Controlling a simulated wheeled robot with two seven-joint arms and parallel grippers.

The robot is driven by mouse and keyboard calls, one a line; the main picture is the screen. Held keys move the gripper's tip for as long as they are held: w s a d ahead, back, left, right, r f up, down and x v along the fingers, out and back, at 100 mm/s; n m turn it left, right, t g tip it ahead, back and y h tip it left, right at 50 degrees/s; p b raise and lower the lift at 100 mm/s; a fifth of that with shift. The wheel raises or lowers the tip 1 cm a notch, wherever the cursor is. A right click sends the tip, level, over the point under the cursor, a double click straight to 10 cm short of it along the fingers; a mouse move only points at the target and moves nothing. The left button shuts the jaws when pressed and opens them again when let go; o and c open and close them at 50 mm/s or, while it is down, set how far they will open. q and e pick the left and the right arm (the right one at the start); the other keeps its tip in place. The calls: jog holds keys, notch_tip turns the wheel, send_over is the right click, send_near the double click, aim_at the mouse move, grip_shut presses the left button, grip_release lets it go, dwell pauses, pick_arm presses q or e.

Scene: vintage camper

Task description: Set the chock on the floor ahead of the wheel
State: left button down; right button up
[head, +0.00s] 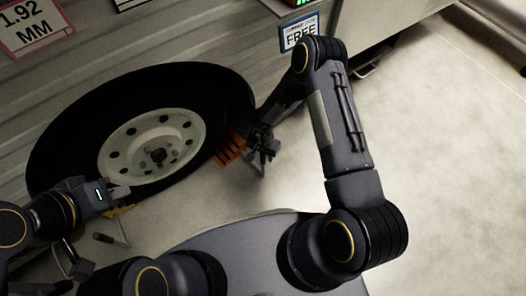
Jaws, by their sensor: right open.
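The camper's wheel (158,148) has a black tyre and a pale rim with dark holes. An orange ribbed chock (230,150) sits low against the right side of the tyre, seemingly on the floor. My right gripper (264,152) is open just right of the chock; I cannot tell if it touches it. My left gripper (120,193) is at the lower left of the wheel, in front of the tyre; its jaws are too unclear to read. A yellow thing (120,211) shows partly under the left gripper, mostly hidden.
A step or bracket (375,62) juts out low at the right. The pale floor (440,150) to the right is clear.

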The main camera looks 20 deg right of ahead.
jog(key=shift+c, duration=0.3)
grip_shut()
dwell(1.2)
